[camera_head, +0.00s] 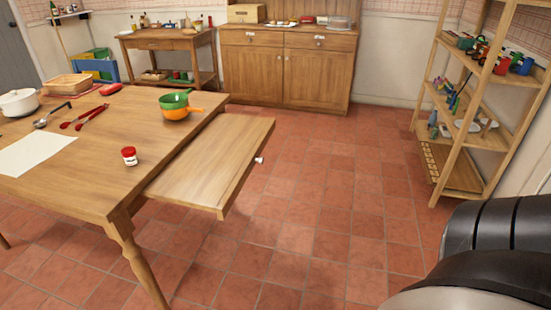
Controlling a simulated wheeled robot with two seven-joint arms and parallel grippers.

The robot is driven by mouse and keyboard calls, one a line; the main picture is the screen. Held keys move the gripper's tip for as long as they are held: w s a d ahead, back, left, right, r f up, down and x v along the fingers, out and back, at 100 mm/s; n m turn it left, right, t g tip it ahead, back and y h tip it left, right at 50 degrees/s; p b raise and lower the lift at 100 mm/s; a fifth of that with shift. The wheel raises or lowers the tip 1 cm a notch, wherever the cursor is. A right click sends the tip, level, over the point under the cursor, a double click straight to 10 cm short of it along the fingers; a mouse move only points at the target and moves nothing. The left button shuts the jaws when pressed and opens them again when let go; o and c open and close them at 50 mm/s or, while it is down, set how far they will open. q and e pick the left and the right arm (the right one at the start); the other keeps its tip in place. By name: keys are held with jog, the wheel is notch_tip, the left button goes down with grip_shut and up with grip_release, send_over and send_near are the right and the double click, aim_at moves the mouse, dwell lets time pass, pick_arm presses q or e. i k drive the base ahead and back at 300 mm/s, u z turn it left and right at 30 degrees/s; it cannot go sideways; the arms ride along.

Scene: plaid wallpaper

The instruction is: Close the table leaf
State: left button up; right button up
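A wooden table (95,150) stands at the left. Its table leaf (212,165), a flat wooden board, sticks out from the table's right side, a little below the tabletop. A small pale knob (259,160) is on the leaf's outer edge. Neither of my grippers is in view. A dark, rounded part of my own body shows at the lower right, well apart from the leaf.
The tabletop holds a red-labelled jar (129,156), green and orange bowls (178,108), red tongs (85,117) and a white pot (18,102). A wooden shelf rack (470,130) stands right, a cabinet (287,68) at the back. Tiled floor (320,200) between is clear.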

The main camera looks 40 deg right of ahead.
aim_at(209, 173)
jog(key=z, duration=0.65)
jog(key=i, duration=1)
jog(key=z, duration=1.55)
jog(key=k, duration=1.35)
jog(key=u, duration=0.75)
